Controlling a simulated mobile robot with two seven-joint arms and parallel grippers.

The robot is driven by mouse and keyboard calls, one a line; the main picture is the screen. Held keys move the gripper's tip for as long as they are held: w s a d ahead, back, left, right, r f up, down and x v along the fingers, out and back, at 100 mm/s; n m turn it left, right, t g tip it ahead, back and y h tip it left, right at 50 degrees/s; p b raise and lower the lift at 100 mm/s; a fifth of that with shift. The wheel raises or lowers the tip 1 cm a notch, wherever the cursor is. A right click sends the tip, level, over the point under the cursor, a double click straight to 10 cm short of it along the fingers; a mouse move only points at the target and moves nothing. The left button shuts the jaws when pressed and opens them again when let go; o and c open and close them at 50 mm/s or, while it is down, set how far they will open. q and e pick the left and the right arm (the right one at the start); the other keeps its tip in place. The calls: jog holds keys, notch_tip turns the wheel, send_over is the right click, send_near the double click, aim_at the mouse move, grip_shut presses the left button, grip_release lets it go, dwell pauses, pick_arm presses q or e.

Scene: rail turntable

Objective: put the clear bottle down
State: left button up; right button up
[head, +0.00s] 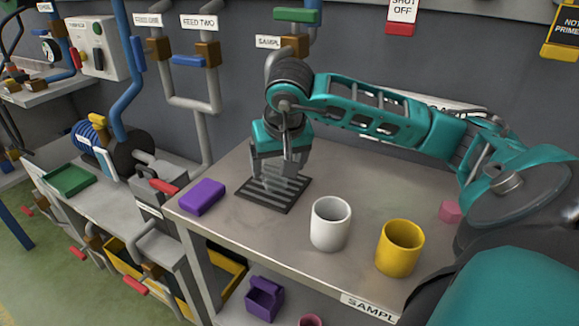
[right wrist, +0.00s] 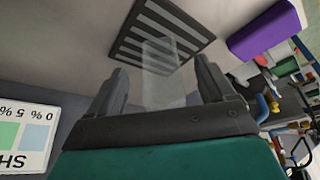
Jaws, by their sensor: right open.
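The clear bottle (right wrist: 160,75) is a faint, see-through shape between the two fingers of my right gripper (right wrist: 158,85) in the right wrist view. Its end is over the dark striped mat (right wrist: 137,27). In the head view my right gripper (head: 280,168) points down over the striped mat (head: 262,201) on the table. The fingers are apart and open around the bottle (head: 277,180), which is hard to make out there. I cannot tell whether its base touches the mat. My left gripper is not in view.
A purple block (head: 202,196) lies left of the mat. A white cup (head: 330,223) and a yellow cup (head: 399,247) stand to the front right on the table (head: 240,235). A pink object (head: 450,212) sits near my right arm. Pipes and valves line the back wall.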

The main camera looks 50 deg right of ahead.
jog(key=s+a, duration=0.1)
jog(key=s, duration=0.1)
jog(key=s+a, duration=0.1)
jog(key=s, duration=0.2)
jog(key=s+a, duration=0.2)
jog(key=shift+s+b, duration=0.2)
jog(key=shift+b, duration=0.2)
jog(key=shift+a, duration=0.15)
